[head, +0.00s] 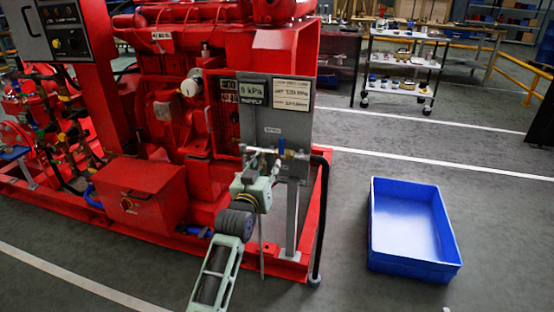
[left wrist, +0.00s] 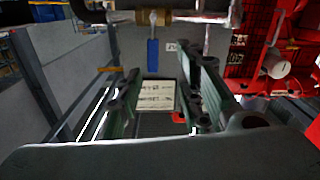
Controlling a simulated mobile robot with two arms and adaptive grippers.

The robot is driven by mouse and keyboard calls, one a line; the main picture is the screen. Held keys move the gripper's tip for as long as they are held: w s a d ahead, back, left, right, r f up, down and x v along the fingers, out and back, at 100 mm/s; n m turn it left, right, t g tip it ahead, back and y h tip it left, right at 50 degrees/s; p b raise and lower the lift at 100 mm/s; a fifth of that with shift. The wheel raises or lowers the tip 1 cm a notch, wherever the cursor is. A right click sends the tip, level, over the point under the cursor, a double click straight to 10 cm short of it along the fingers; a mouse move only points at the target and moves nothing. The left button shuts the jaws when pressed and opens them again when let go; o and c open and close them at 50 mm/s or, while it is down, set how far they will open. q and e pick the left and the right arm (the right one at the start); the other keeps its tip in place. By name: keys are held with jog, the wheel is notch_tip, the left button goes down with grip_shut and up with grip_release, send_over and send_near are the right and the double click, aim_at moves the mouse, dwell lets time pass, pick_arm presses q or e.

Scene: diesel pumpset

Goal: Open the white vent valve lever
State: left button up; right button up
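A grey panel (head: 296,122) stands at the engine's end, with a pipe and valves along its lower part. A blue valve lever (head: 281,146) points up from the pipe; it also shows in the left wrist view (left wrist: 153,54), which is upside down. A narrow white piece, apparently the white vent lever (left wrist: 207,38), shows beside it, partly hidden by a finger. My left gripper (head: 258,166) is at the pipe, in front of the panel's lower part. In the left wrist view its fingers (left wrist: 165,85) are apart with nothing clearly between them. Contact with the white lever cannot be told. My right gripper is out of view.
The red engine (head: 180,115) and its base frame fill the left. A red box (head: 140,195) sits beside my left arm. A black post (head: 319,215) stands right of the panel. An empty blue crate (head: 440,225) lies on the floor at right. Open floor surrounds it.

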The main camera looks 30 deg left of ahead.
pick_arm(q)
jog(key=shift+d+r+m+p, duration=0.4)
jog(key=shift+d+r+m, duration=0.3)
jog(key=shift+m, duration=0.2)
jog(key=shift+f, duration=0.15)
